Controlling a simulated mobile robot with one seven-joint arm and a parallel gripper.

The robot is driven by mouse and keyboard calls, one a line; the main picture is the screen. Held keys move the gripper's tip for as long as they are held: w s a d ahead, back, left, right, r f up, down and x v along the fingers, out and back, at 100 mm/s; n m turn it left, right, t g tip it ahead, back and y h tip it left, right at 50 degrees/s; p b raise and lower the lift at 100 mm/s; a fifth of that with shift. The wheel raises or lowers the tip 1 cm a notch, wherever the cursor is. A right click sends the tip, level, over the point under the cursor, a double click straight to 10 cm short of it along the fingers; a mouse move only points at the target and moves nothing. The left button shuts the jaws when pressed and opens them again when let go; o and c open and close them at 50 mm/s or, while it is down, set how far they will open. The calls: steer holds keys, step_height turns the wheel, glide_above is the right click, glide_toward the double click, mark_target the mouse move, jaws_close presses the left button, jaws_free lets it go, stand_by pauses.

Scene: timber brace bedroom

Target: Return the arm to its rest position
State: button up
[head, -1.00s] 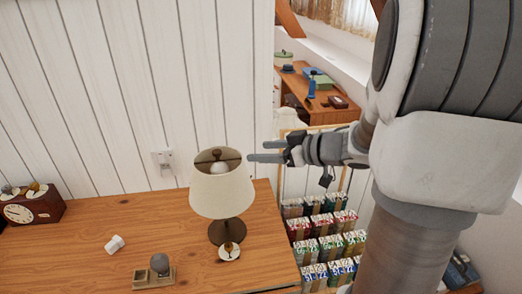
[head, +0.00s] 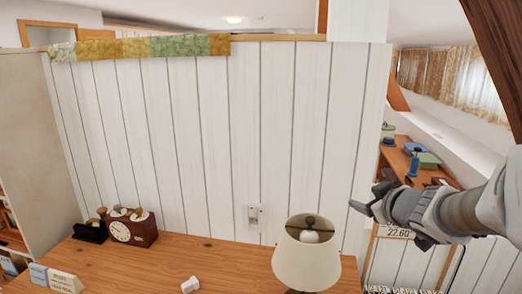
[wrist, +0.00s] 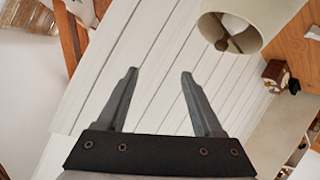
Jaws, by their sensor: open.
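My gripper (head: 362,209) is at the right in the head view, raised beside the white plank wall and to the right of the table lamp. In the wrist view my gripper (wrist: 158,75) shows two grey fingers spread apart with nothing between them. The lamp (head: 306,254), with a cream shade, stands on the wooden dresser top, its base cut off by the frame. It also shows at the top of the wrist view (wrist: 229,22). The fingers are apart from the lamp and the wall planks show behind them.
The wooden dresser top (head: 230,270) carries a brown clock (head: 133,228) at the left and a small white object (head: 190,285). The plank wall (head: 220,140) stands behind it. A farther wooden desk (head: 396,160) with blue and green things lies behind my arm.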

steer(key=s+a+f+m+g, duration=0.1)
steer(key=s+a+m+g, duration=0.2)
steer(key=s, duration=1)
steer(key=s+a+f+m+g, duration=0.2)
steer(key=s+a, duration=0.5)
steer(key=s, duration=0.6)
steer(key=m+g, duration=0.1)
steer(key=g, duration=0.1)
steer(key=shift+a+g+h+p, duration=0.25)
steer(key=shift+g+h+p, duration=0.05)
steer(key=shift+p, duration=0.1)
